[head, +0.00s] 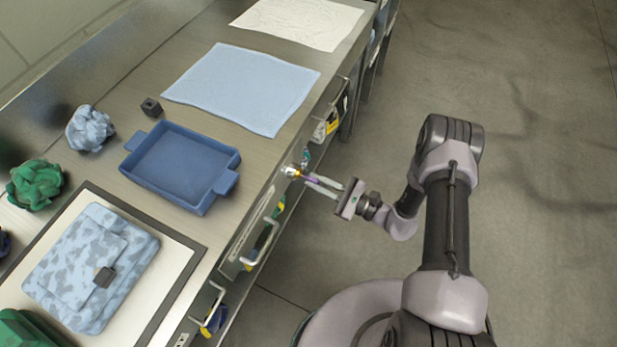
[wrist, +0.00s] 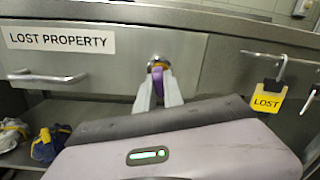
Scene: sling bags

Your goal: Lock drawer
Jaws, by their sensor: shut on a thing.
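The drawer front (wrist: 110,68) with the "LOST PROPERTY" label (wrist: 60,40) and a bar handle (wrist: 46,77) shows in the wrist view and looks flush with the counter front. A round lock (wrist: 154,63) sits to the right of the label, and shows in the head view (head: 289,171) below the counter edge. My gripper (head: 307,180) reaches it from the right. Its pale fingers are shut on a purple key (wrist: 157,78), whose tip meets the lock. How deep the key sits is hidden.
A yellow "LOST" tag (wrist: 267,102) hangs right of the lock. On the counter are a blue tray (head: 180,165), a light blue cloth (head: 240,85) and a patterned bag (head: 90,265) on a board. The floor (head: 510,130) behind my arm is clear.

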